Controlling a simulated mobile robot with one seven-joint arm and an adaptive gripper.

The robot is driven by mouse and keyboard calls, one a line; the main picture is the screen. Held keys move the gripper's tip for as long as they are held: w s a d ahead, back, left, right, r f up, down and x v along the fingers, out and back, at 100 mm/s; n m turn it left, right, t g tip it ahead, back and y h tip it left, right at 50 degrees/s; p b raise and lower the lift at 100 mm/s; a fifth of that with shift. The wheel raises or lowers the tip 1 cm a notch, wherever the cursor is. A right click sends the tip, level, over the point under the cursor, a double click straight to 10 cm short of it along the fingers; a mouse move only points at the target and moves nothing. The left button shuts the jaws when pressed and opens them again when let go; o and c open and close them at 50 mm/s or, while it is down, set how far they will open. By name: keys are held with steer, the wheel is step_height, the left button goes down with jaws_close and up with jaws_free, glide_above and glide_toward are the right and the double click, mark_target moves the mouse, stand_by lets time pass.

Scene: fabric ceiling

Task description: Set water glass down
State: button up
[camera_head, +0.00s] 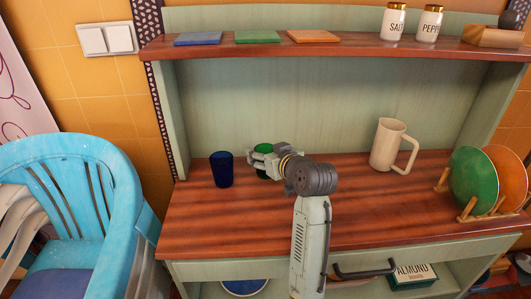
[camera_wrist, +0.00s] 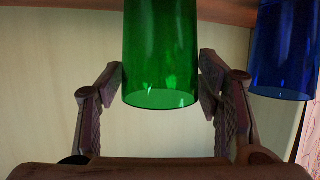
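The water glass is a green see-through glass (camera_head: 264,148), upright at the wooden counter (camera_head: 330,218) and partly hidden by my gripper (camera_head: 262,160). The wrist view shows things upside down, with the green glass (camera_wrist: 160,50) between the two fingers of my gripper (camera_wrist: 160,88). Both fingers appear to touch its sides near the open rim. Its base is cut off in the wrist view, and I cannot tell if it rests on the counter. A dark blue glass (camera_head: 222,169) stands apart on the counter, left of my gripper; it also shows in the wrist view (camera_wrist: 284,48).
A cream mug (camera_head: 387,145) stands on the counter to the right. Green (camera_head: 472,181) and orange (camera_head: 506,178) plates stand in a rack at the far right. A shelf (camera_head: 345,47) with coasters and shakers runs above. The counter's front middle is clear.

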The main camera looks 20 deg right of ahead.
steer(key=shift+o, duration=0.6)
steer(key=shift+r, duration=0.2)
steer(key=shift+s+d, duration=0.1)
steer(key=shift+s, duration=0.3)
steer(key=b+v, duration=0.2)
steer(key=v, duration=0.9)
steer(key=shift+s+r, duration=0.15)
